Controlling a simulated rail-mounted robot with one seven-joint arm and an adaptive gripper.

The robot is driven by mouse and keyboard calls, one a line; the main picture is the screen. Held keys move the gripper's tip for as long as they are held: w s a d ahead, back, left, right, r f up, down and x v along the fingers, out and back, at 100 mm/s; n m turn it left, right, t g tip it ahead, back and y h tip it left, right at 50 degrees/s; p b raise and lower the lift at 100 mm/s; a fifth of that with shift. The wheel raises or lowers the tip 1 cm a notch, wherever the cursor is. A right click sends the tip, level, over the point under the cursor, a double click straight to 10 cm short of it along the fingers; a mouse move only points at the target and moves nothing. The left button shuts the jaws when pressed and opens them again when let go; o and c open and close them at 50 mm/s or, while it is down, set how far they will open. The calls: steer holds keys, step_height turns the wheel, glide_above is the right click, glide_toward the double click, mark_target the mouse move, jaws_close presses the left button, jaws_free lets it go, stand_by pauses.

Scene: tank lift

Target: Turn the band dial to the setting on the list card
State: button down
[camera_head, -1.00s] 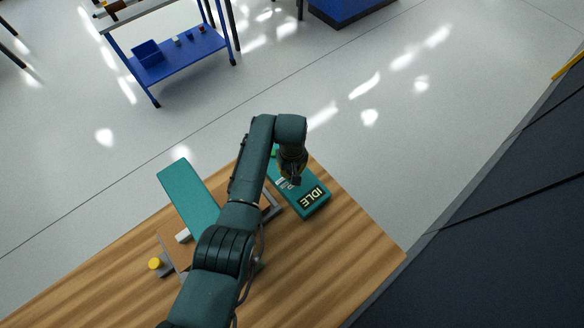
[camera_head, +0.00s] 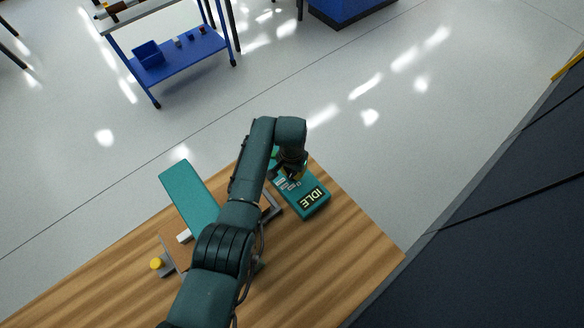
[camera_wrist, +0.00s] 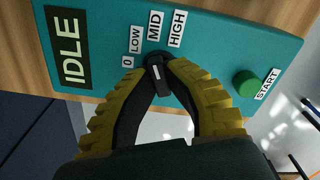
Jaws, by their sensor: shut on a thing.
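The teal control panel (camera_head: 309,207) lies on the wooden table, with a display (camera_wrist: 71,48) reading IDLE. In the wrist view its labels 0, LOW (camera_wrist: 136,40), MID (camera_wrist: 155,26) and HIGH (camera_wrist: 177,28) fan around a black dial (camera_wrist: 155,60). A white line marks the dial's knob; it lies close to upright in the picture, and which label it points at is hard to tell. My gripper (camera_wrist: 161,84), with yellow-padded fingers, is shut on the dial. A green START button (camera_wrist: 246,84) sits to the right. No list card can be made out.
A teal slanted board (camera_head: 188,194) stands left of my arm on the table (camera_head: 340,245), with a yellow knob (camera_head: 156,263) beside it. A blue cart (camera_head: 180,60) stands away on the floor. The table's right part is clear.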

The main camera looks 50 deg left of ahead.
mark_target(292, 173)
steer(key=shift+f+m, duration=0.15)
steer(key=shift+m, duration=0.45)
steer(key=c, duration=1.1)
jaws_free()
step_height(292, 173, up, 12)
steer(key=shift+r, duration=0.1)
